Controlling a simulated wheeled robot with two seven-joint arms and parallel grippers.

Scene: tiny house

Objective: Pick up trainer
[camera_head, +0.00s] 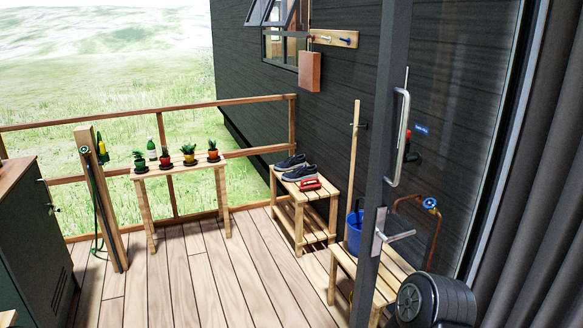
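A pair of dark blue trainers with pale soles sits on top of a small slatted wooden bench (315,194) out on the deck, against the dark wall. One trainer (290,162) lies farther back and the other trainer (299,173) lies just in front of it. They are close together; I cannot tell whether they touch. Neither my left nor my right gripper is in view.
A red object (310,185) lies in front of the trainers on the bench. A plant table (184,166) stands left. The deck (195,275) is clear.

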